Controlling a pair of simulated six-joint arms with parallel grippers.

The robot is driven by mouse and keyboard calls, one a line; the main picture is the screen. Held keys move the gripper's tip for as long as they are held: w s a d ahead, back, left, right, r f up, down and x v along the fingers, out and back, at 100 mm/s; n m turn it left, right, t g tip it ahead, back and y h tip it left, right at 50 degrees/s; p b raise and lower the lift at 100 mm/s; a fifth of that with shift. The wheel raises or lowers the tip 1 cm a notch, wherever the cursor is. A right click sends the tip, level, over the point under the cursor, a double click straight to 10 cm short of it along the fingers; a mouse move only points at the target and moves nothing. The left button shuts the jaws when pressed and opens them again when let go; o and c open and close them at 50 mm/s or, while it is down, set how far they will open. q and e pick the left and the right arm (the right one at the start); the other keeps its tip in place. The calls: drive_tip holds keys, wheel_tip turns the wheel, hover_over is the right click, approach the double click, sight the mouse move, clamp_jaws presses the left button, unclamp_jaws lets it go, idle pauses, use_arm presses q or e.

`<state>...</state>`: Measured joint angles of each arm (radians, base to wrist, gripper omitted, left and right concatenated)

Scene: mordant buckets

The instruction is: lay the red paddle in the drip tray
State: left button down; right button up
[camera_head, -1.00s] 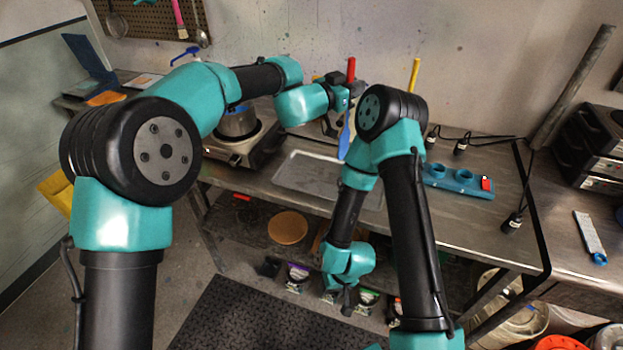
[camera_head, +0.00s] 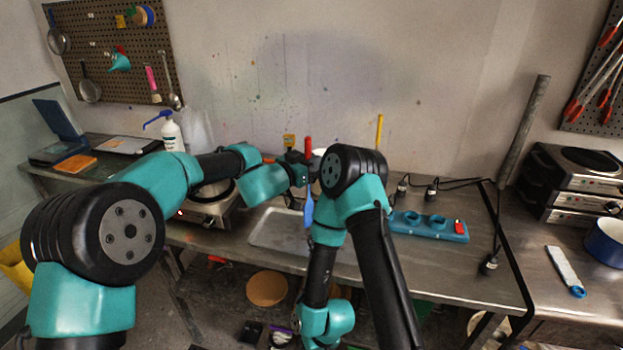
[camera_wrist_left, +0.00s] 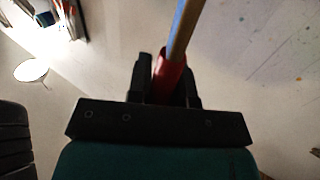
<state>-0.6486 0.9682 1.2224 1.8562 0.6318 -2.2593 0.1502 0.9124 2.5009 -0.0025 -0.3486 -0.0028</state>
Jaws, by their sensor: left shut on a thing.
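My left gripper (camera_head: 308,172) is shut on the red paddle (camera_head: 308,147). The paddle hangs roughly upright, its red end above the jaws and a blue part below them. In the left wrist view its red sleeve (camera_wrist_left: 168,78) sits between the fingers, with a narrower brownish shaft running up from it. The drip tray (camera_head: 262,232) is a shallow metal tray on the bench; the blue end overlaps it in the picture, and I cannot tell whether they touch. My right arm covers the tray's right part.
A hot plate (camera_head: 205,213) with a pot stands left of the tray. A blue block with round holes (camera_head: 428,226) lies to the right. A yellow handle (camera_head: 379,131) stands behind my right elbow; its base is hidden. A white pump bottle (camera_head: 171,136) stands at the back left.

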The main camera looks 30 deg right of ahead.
use_arm(q)
drive_tip(key=shift+f, duration=1.95)
drive_tip(key=c, duration=1)
unclamp_jaws()
drive_tip(key=shift+f, duration=0.1)
drive_tip(key=shift+c, duration=0.2)
drive_tip(key=v, duration=1.2)
